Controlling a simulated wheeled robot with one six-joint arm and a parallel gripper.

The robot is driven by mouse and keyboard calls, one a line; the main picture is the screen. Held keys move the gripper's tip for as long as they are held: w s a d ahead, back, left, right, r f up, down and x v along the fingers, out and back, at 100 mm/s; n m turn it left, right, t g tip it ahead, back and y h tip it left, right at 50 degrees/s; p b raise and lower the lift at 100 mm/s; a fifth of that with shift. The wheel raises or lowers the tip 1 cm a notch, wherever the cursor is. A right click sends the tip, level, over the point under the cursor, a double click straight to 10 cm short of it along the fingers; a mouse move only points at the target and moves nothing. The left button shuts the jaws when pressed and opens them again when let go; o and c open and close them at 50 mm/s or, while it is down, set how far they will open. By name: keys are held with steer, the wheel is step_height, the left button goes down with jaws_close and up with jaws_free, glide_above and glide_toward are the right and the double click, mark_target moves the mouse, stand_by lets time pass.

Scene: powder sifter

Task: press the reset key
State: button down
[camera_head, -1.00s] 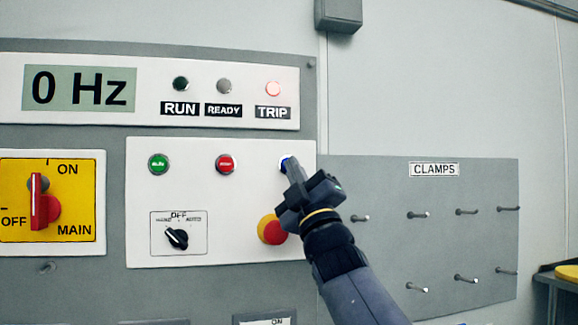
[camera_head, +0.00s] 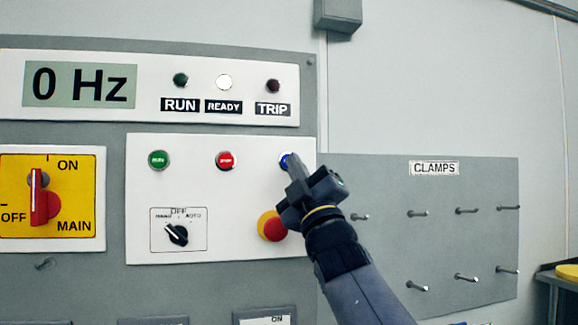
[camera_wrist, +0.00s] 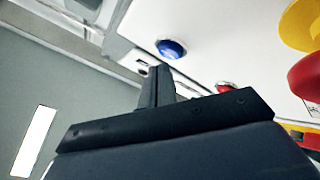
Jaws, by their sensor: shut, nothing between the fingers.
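The blue button (camera_head: 284,160), which I take for the reset key, sits at the top right of the white control panel (camera_head: 200,190). My gripper (camera_head: 293,167) is shut and empty, its tips covering the right part of the button in the head view. In the wrist view the blue button (camera_wrist: 171,49) is whole, and the shut fingertips (camera_wrist: 160,70) show just below it with a small gap in the picture. The READY lamp (camera_head: 224,82) is lit white. The TRIP lamp (camera_head: 273,86) and the RUN lamp (camera_head: 181,80) are dark.
A red and yellow mushroom button (camera_head: 271,227) is close beside my gripper, lower left. A red button (camera_head: 225,160), a green button (camera_head: 158,160) and a rotary selector (camera_head: 177,235) share the panel. The CLAMPS board (camera_head: 450,235) with several pegs is at right.

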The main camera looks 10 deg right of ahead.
steer(key=shift+s, duration=0.15)
steer(key=s+b, duration=0.1)
steer(key=s, duration=0.4)
steer(key=shift+b, duration=0.4)
steer(key=shift+w, duration=0.15)
stand_by(0.5)
steer(key=shift+s+p, duration=0.75)
steer(key=shift+s, duration=1.35)
steer(key=shift+w, duration=0.1)
